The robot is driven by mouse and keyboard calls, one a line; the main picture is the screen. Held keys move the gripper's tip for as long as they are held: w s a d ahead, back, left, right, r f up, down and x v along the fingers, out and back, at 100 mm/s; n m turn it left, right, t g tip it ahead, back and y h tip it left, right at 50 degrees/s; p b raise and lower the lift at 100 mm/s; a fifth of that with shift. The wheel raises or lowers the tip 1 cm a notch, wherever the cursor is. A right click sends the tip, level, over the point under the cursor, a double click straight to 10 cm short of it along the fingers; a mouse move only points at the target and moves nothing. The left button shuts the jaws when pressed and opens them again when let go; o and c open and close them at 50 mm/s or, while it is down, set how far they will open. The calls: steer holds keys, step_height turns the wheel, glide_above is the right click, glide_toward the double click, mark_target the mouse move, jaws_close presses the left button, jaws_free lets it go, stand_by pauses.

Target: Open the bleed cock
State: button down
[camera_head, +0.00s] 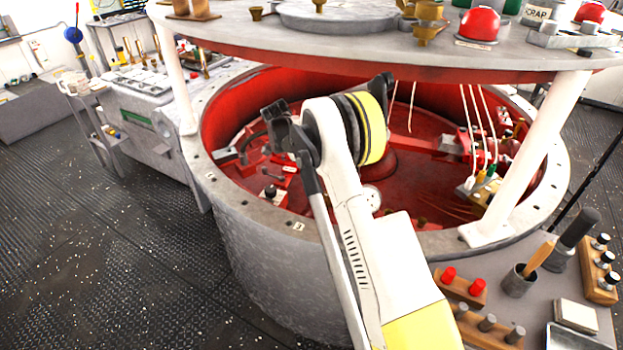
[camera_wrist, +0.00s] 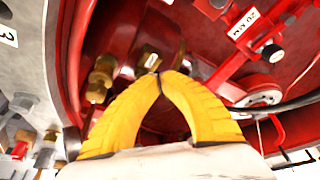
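In the wrist view my gripper (camera_wrist: 158,75) has two yellow fingers that arch together, their tips meeting. No held object shows between them. A brass fitting (camera_wrist: 148,58) is just beyond the tips; I cannot tell whether they touch it. More brass fittings (camera_wrist: 100,78) stand to the left against the red wall. I cannot tell which fitting is the bleed cock, and no lever of it shows clearly. In the head view my arm reaches over the rim of the round red-lined well (camera_head: 225,120), and it hides my gripper's fingers.
A round grey top (camera_head: 345,45) on white posts (camera_head: 525,160) covers part of the well. Inside are red brackets (camera_wrist: 235,85), hanging white cords and a black cable (camera_wrist: 285,105). A side shelf (camera_head: 535,315) at lower right holds tools. The deck floor (camera_head: 90,230) at left is clear.

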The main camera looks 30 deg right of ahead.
steer(key=v, duration=0.2)
steer(key=p+v, duration=0.1)
steer(key=v, duration=0.2)
steer(key=shift+s+d+r, duration=0.1)
steer(key=shift+d+r, duration=0.05)
steer(key=shift+r, duration=0.15)
steer(key=shift+f, duration=0.1)
